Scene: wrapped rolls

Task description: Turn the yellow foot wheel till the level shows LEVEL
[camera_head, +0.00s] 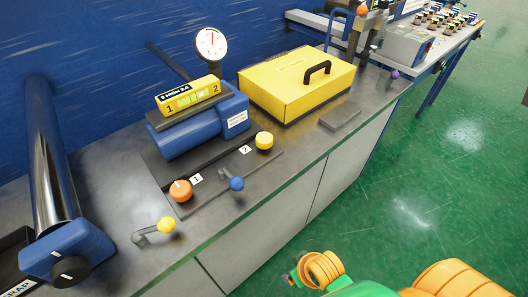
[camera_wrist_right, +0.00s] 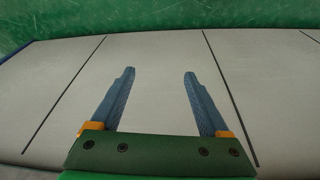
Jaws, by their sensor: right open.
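The yellow foot wheel (camera_head: 264,140) stands beside the label 2 at the right of the blue machine's dark base. The yellow level (camera_head: 188,95) lies on top of the blue cylinder body, marked 1 and 2 at its ends, with a green vial. Its dark display seems to read HIGH with digits too small to be sure of. An orange foot wheel (camera_head: 181,190) stands beside the label 1. My right gripper (camera_wrist_right: 158,75) is open and empty in the wrist view, in front of pale cabinet panels, away from the wheels. My left gripper is not in view.
A yellow case (camera_head: 297,84) with a black handle stands behind the wheels. A dial gauge (camera_head: 211,44) rises behind the level. A blue-knobbed lever (camera_head: 236,184) and a yellow-knobbed lever (camera_head: 167,225) stick up near the bench's front edge. The green floor (camera_head: 420,190) is clear.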

